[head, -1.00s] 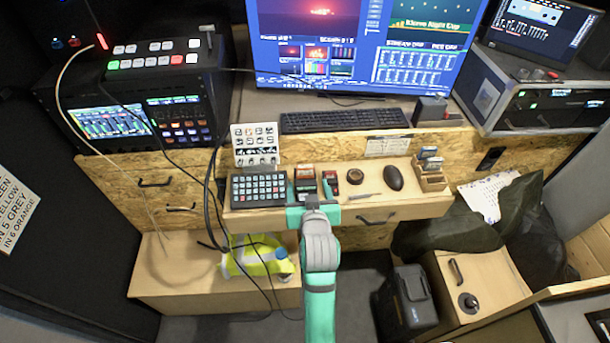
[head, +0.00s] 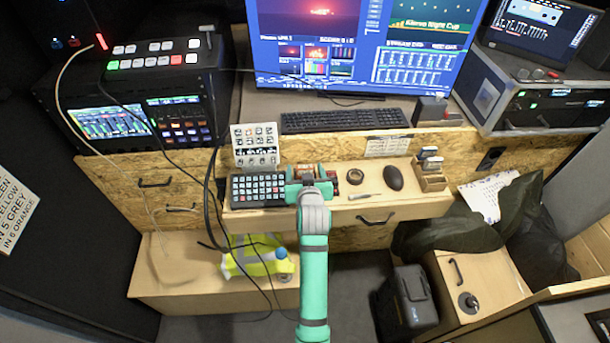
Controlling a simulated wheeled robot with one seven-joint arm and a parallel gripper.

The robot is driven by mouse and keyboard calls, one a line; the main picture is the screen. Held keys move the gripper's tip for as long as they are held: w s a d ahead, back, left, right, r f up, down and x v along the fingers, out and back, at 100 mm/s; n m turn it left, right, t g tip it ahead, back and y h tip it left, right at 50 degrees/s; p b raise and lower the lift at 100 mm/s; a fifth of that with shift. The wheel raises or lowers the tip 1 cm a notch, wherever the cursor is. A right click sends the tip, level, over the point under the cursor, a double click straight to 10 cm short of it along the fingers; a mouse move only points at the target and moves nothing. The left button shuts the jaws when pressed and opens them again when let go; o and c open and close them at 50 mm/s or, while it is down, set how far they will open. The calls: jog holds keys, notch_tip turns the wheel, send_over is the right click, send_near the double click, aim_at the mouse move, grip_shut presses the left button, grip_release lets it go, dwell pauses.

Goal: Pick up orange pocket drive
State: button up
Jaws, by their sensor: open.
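My gripper (head: 307,176) is open over the shallow wooden tray (head: 432,204) in front of the keyboard. Its teal fingers reach in among small items between the black button pad and the tape roll. A small item with red-orange and dark parts (head: 304,169) shows just beyond and between the fingers, mostly hidden by my gripper. Another small reddish item (head: 331,175) shows by the right finger, also partly covered. I cannot tell for sure which of these is the orange pocket drive, or whether a finger touches either.
The button pad (head: 258,188) is close at the gripper's left. To the right lie a tape roll (head: 355,176), a thin metal tool (head: 360,196), a dark mouse (head: 393,177) and a wooden holder (head: 431,178). The keyboard (head: 345,120) stands on the higher shelf behind.

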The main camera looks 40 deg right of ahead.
jog(key=c, duration=1.2)
jog(key=shift+r, duration=0.1)
